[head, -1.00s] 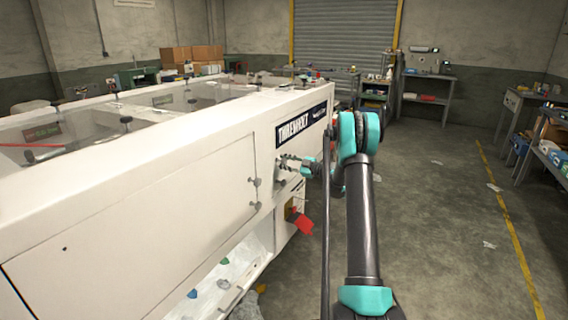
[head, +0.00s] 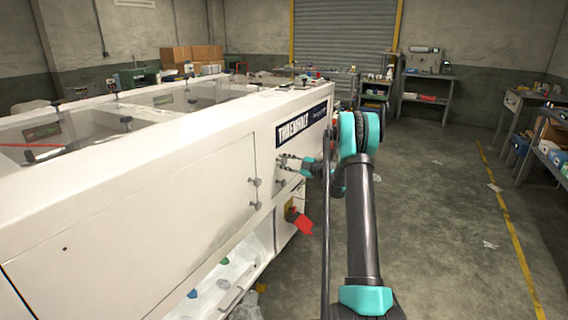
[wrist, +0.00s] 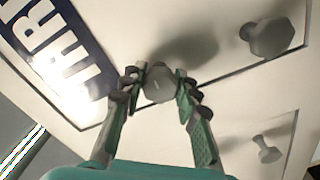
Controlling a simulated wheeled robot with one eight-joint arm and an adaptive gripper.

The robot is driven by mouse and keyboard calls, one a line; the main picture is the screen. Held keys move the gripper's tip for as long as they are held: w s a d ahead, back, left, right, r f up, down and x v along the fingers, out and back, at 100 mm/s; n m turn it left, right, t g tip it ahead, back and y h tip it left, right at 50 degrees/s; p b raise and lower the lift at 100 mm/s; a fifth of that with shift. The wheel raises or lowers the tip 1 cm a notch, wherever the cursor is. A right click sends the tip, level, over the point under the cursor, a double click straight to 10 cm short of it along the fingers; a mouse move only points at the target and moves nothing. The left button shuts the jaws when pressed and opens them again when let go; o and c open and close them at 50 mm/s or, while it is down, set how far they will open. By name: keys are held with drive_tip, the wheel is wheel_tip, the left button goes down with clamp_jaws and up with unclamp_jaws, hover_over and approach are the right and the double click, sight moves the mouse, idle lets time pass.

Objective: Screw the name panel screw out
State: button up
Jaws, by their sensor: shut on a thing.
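The name panel screw (wrist: 158,84), a grey knob-headed screw, sits between my fingertips in the wrist view. My gripper (wrist: 157,92) is shut on its head, one finger on each side. In the head view my gripper (head: 283,160) reaches the white machine's face just below the dark blue name plate (head: 300,126); the screw is too small to tell there. The name plate (wrist: 62,60) also shows at the upper left of the wrist view. How far the screw's shank is in the panel is hidden behind its head.
Two similar grey screws (wrist: 272,38) (wrist: 266,148) stand out from the panel face at the right of the wrist view. A red handle (head: 301,221) juts out below my gripper.

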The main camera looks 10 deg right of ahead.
drive_tip(key=o, duration=1.2)
drive_tip(key=v, duration=1.2)
drive_tip(key=s+a+m+g+h, duration=0.25)
drive_tip(key=s+a+m, duration=0.3)
drive_tip(key=s, duration=0.45)
drive_tip(key=s+a+m+g+h, duration=0.2)
drive_tip(key=s+a+m+h, duration=0.3)
drive_tip(key=s, duration=0.5)
drive_tip(key=s+d+f+m+h, duration=0.1)
drive_tip(key=s+f+m+h, duration=0.1)
drive_tip(key=s, duration=0.7)
drive_tip(key=s+d+f+m+g+h, duration=0.1)
drive_tip(key=s+m, duration=0.4)
drive_tip(key=s, duration=0.5)
drive_tip(key=s+d+f+m+g+h, duration=0.1)
drive_tip(key=s+d+f+m+h, duration=0.2)
drive_tip(key=s, duration=0.6)
drive_tip(key=shift+s+d+f+m+h, duration=0.1)
drive_tip(key=shift+s+f+m+h, duration=0.3)
drive_tip(key=shift+f+h, duration=0.25)
